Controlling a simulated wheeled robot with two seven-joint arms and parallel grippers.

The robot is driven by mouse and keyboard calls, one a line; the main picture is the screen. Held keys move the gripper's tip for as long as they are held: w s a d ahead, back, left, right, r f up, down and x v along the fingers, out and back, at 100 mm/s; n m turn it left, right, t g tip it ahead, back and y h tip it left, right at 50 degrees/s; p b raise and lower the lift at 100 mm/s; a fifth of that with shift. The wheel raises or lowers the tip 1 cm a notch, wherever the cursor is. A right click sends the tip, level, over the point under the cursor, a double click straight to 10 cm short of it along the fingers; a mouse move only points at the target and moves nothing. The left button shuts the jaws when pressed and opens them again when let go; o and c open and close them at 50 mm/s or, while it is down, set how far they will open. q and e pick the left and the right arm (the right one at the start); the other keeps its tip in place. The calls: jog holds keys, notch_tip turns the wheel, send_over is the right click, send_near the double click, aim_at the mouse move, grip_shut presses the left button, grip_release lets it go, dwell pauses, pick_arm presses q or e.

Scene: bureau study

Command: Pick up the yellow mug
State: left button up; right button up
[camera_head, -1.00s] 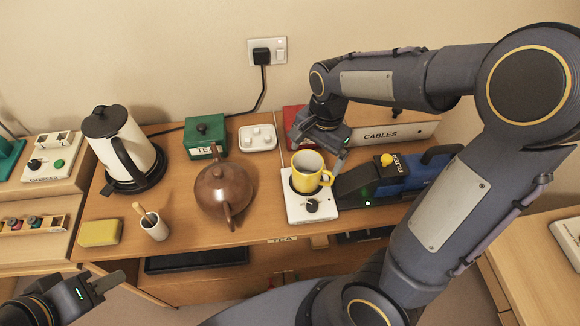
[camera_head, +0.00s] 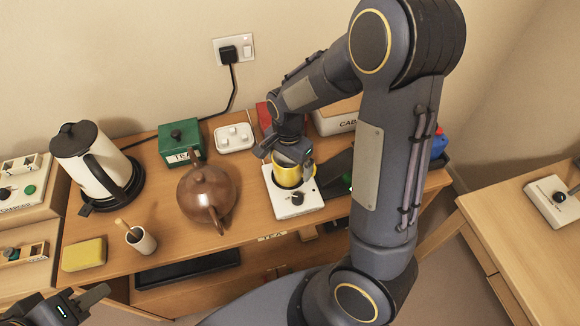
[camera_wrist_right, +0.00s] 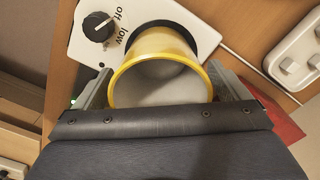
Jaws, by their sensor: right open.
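The yellow mug (camera_head: 287,180) stands upright on the dark plate of a white warmer (camera_head: 312,203). My right gripper (camera_head: 291,158) is over the mug from above and partly covers it. In the right wrist view the yellow mug (camera_wrist_right: 153,48) is seen into its pale, empty inside. The fingers of my right gripper (camera_wrist_right: 163,88) are apart, one on each side of the mug; I cannot tell if they touch it. The mug's handle is not clearly seen.
A brown teapot (camera_head: 200,190) stands left of the warmer. A green tea box (camera_head: 178,138), a white tray (camera_head: 234,138) and a red box (camera_head: 264,115) are behind. A kettle (camera_head: 93,162), yellow sponge (camera_head: 84,254) and white cup (camera_head: 141,240) are farther left. My right arm hides the desk's right part.

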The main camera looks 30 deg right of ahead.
jog(key=c, duration=1.3)
jog(key=shift+o, duration=0.2)
jog(key=shift+r, duration=0.15)
jog(key=shift+w+r, duration=0.1)
jog(key=shift+r, duration=0.15)
notch_tip(320, 180, up, 2)
jog(key=shift+r, duration=0.1)
jog(key=s+r, duration=1)
jog(key=s, duration=0.4)
jog(key=shift+d, duration=0.15)
jog(key=shift+s, duration=0.2)
